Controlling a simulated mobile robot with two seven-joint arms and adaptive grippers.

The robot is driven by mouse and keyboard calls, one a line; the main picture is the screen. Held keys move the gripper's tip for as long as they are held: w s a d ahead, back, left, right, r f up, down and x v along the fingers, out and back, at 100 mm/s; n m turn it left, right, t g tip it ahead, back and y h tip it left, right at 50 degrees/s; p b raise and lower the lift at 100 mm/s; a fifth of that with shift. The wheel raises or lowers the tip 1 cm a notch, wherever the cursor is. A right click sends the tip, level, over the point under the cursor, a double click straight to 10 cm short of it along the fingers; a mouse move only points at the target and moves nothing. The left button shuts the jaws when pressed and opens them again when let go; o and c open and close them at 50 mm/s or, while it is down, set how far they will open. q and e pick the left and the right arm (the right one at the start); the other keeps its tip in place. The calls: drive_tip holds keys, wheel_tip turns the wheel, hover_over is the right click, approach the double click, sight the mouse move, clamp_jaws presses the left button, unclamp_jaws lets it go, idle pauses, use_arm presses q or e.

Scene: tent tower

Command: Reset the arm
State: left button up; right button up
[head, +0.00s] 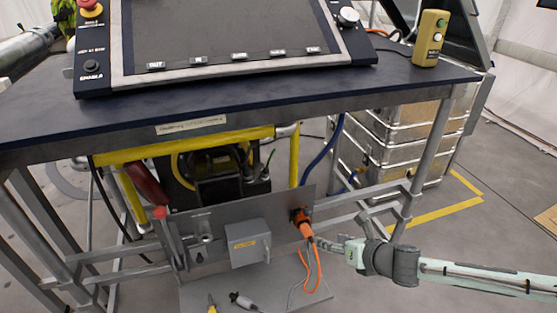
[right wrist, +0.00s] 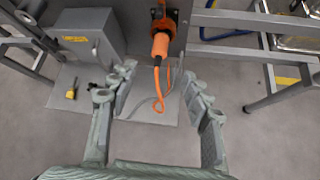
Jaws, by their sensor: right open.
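My right arm comes in from the right in the head view, and its gripper (head: 332,246) is near the orange plug (head: 304,226) on the grey panel under the table. In the right wrist view the right gripper (right wrist: 165,92) is open, its two fingers spread wide with nothing between them that it grips. The orange plug (right wrist: 160,46) sits in its dark socket beyond the fingertips, with its orange cable looping down. The fingers look apart from the plug. My left gripper is not in view.
A grey box (head: 248,243) is mounted on the panel (head: 205,222) left of the plug. The dark table (head: 420,78) is above, with metal frame legs (head: 432,150) at the right. Metal cases (head: 385,150) stand behind. Floor at the lower right is clear around my arm.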

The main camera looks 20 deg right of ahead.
drive_tip(key=s+f+m+g+h, duration=0.2)
drive_tip(key=s+f+m+h, duration=0.15)
drive_tip(key=f+m, duration=1)
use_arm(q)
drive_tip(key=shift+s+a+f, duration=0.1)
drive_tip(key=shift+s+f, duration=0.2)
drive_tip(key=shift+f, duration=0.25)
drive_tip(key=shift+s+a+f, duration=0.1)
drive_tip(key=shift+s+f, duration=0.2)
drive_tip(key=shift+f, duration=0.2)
use_arm(e)
drive_tip(key=s+f+m+g, duration=0.3)
drive_tip(key=s+f+m, duration=0.3)
drive_tip(key=s+m, duration=0.3)
drive_tip(key=s+a+f+m+g, duration=0.1)
drive_tip(key=s+f+m+g, duration=0.2)
drive_tip(key=s+f+m, duration=0.3)
drive_tip(key=s+m, duration=0.4)
drive_tip(key=s, duration=0.1)
